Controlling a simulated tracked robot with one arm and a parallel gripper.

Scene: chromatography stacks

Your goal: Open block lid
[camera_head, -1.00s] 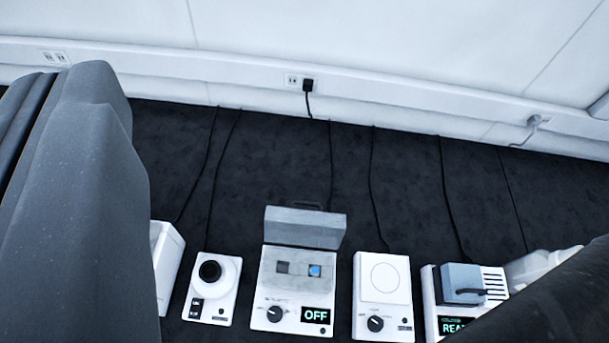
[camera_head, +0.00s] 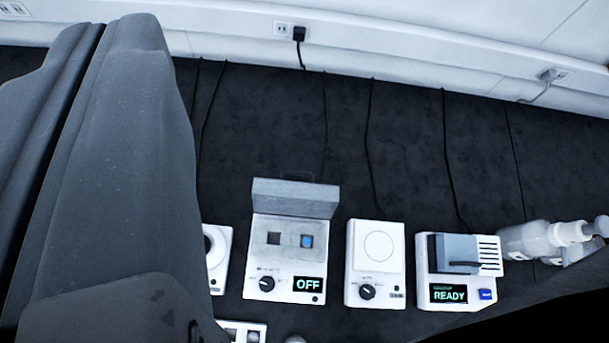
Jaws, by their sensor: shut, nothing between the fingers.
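A white block unit (camera_head: 262,262) stands on the dark surface at lower centre, its display reading OFF. Its grey lid (camera_head: 296,198) is tilted up behind the block, with a handle at its top edge. The block's top is uncovered and shows two square wells, one dark and one with a blue round thing in it. To the right, another white unit (camera_head: 472,269) reads READY; its blue-grey cover (camera_head: 458,250) with a dark handle looks down.
A white unit with a round plate (camera_head: 376,247) stands between the two. A white device with a round top (camera_head: 216,262) is partly hidden at left. A white cylindrical device (camera_head: 560,238) is at far right. Cables run back to the wall (camera_head: 420,60); the dark surface behind is otherwise clear.

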